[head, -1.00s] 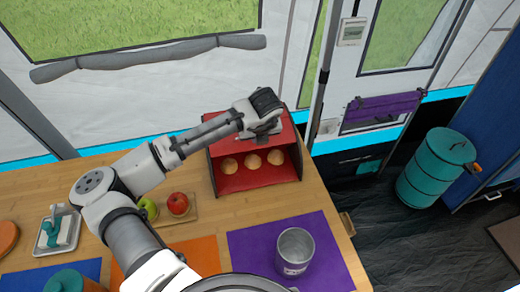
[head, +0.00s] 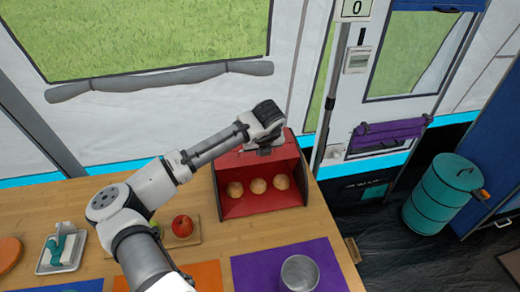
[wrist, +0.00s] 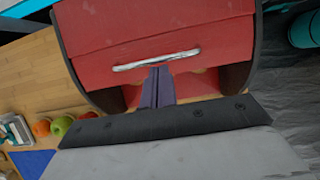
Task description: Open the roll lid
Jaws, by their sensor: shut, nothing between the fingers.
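The red bread box (head: 262,206) stands on the wooden table in the head view, with dark sides. Its front is open and three round buns (head: 258,185) show inside. Its red roll lid (wrist: 140,32) is raised above the opening and carries a silver handle (wrist: 182,55), seen in the wrist view. My gripper (wrist: 157,74) is shut and empty, with its fingertips at the handle's lower edge. I cannot tell whether they touch it. In the head view my gripper (head: 267,150) is in front of the upper part of the box and hides the handle.
A red apple (head: 182,226) lies on a small board left of the box. A metal cup (head: 299,273) stands on a purple mat (head: 256,272) in front. A white tray (head: 62,251) is at the left. The table's right edge is close to the box.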

